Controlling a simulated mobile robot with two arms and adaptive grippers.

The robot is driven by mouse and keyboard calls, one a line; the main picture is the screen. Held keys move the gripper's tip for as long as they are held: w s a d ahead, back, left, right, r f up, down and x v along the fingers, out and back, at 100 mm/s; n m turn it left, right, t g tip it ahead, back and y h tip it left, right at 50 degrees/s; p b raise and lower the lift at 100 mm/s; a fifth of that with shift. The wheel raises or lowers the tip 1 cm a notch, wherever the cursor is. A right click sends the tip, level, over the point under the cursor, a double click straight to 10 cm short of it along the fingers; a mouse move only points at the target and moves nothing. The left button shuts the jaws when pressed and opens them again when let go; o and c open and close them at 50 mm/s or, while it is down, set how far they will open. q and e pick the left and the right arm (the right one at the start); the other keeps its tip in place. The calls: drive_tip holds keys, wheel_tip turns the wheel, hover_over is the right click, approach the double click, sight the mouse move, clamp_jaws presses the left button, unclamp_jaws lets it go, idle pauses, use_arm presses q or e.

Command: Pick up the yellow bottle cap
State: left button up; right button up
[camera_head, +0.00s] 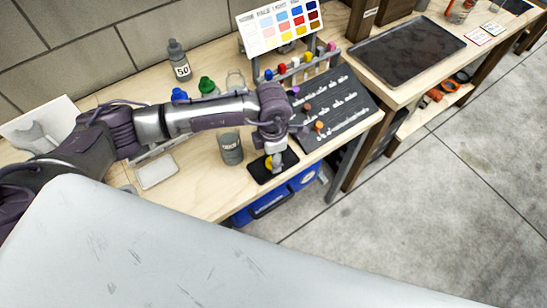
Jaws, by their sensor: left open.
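The yellow bottle cap (268,163) shows as a small yellow patch on a black pad (259,179) near the front edge of the wooden workbench. My left gripper (275,159) points down at the cap, with its fingertips right beside or around it. It is open. The gripper hides part of the cap, and I cannot tell whether a finger touches it. My right gripper is not in view.
A grey can (231,149) stands just left of the pad. A black board with small parts (340,112) lies to the right. Behind my arm are blue (179,95) and green (207,86) caps and a grey bottle (179,62). A blue bin (270,203) is below the bench.

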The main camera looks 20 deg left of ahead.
use_arm(q)
drive_tip(key=shift+f, duration=0.25)
drive_tip(key=c, duration=0.8)
drive_tip(key=shift+c, duration=0.2)
drive_tip(key=shift+r, duration=0.1)
